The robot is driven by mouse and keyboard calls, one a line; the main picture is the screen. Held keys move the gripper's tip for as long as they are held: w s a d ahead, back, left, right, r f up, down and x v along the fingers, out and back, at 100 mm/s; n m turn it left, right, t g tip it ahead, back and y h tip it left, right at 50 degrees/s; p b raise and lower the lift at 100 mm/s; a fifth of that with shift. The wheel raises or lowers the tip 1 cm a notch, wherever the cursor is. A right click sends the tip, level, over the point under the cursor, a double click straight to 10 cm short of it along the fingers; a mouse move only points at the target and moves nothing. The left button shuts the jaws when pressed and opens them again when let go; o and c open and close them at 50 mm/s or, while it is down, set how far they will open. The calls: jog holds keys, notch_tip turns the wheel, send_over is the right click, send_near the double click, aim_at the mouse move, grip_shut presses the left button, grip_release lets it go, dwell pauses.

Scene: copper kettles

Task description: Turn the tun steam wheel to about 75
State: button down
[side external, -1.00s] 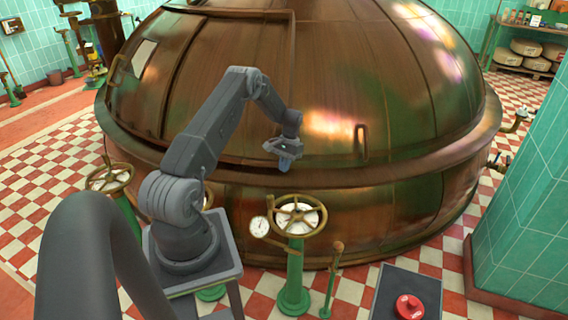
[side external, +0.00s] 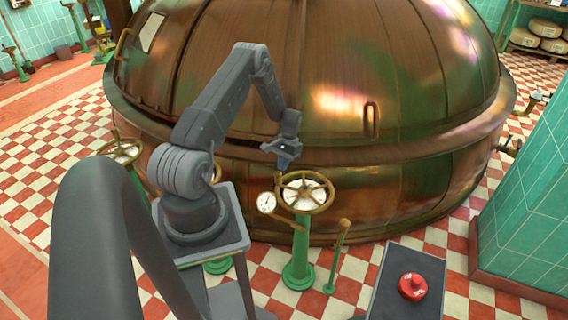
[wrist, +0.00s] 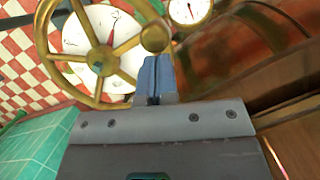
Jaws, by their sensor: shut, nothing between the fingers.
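A brass hand wheel (side external: 305,207) with spokes stands on a green post in front of the copper kettle. A white dial (side external: 303,191) lies under it. The wheel also shows in the wrist view (wrist: 95,55), with a round knob (wrist: 154,38) on its rim; its dial has a red pointer (wrist: 113,20), but the numbers are too small to read. My gripper (side external: 284,163) is just above the wheel's far left rim. Its blue fingers (wrist: 153,66) are shut and empty, close to the knob; I cannot tell whether they touch it.
A small white gauge (side external: 267,203) sits left of the wheel. The copper kettle (side external: 400,190) rises close behind. A shorter lever post (side external: 337,255) stands to the right. Another hand wheel (side external: 118,150) is at the left. A red button (side external: 412,287) sits on a dark stand.

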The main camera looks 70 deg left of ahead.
aim_at(278, 176)
jog(key=shift+s+d+n, duration=0.3)
jog(key=shift+s+n, duration=0.1)
jog(key=shift+n, duration=0.2)
jog(key=shift+s+d+n+h, duration=0.3)
jog(key=shift+s+d+n, duration=0.1)
jog(key=shift+n, duration=0.1)
jog(key=shift+s+d+n+t+h, duration=0.2)
jog(key=shift+s+d+n, duration=0.15)
jog(key=shift+n, duration=0.25)
jog(key=shift+s+d+n+t+h, duration=0.1)
jog(key=shift+s+d+n+t, duration=0.15)
jog(key=shift+d+n, duration=0.3)
jog(key=d+n, duration=0.1)
jog(key=n, duration=0.1)
jog(key=s+d+n+t, duration=0.1)
jog(key=d+n, duration=0.1)
jog(key=shift+s+d+n+h, duration=0.15)
jog(key=shift+n+h, duration=0.1)
jog(key=shift+h, duration=0.05)
jog(key=d+n, duration=0.2)
jog(key=d+n+t, duration=0.1)
jog(key=n, duration=0.1)
jog(key=shift+d+n+t, duration=0.25)
jog(key=shift+d+n, duration=0.05)
jog(key=shift+d, duration=0.1)
jog(key=shift+w+d+f, duration=0.1)
jog(key=shift+w+d, duration=0.3)
jog(key=shift+d, duration=0.4)
jog(key=shift+w+d, duration=0.4)
jog(key=shift+d, duration=0.5)
